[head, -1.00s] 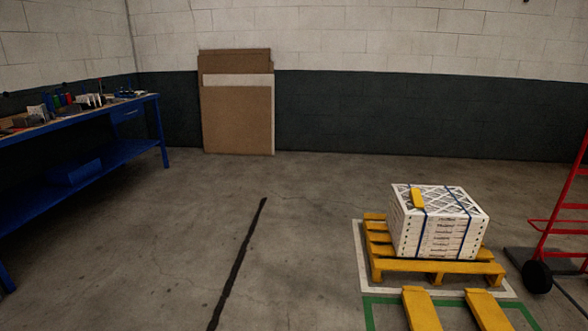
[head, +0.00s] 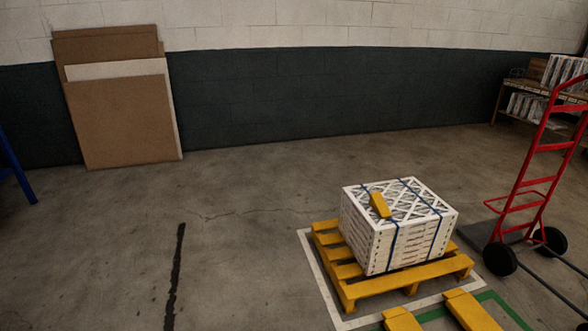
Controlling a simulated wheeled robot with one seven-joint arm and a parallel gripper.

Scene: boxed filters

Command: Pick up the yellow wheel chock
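A small yellow block, which looks like the yellow wheel chock (head: 380,205), lies on top of a strapped stack of white boxed filters (head: 412,243). It sits near the left part of the stack's top. The stack stands on a yellow pallet (head: 410,283) on the floor, right of the middle of the head view. My gripper is not in this view.
Two yellow forks (head: 468,310) point at the pallet from the bottom edge. A red hand truck (head: 530,170) with black wheels stands right of the pallet. Cardboard sheets (head: 125,120) lean on the back wall. A shelf (head: 512,98) stands far right. The floor left of the pallet is open.

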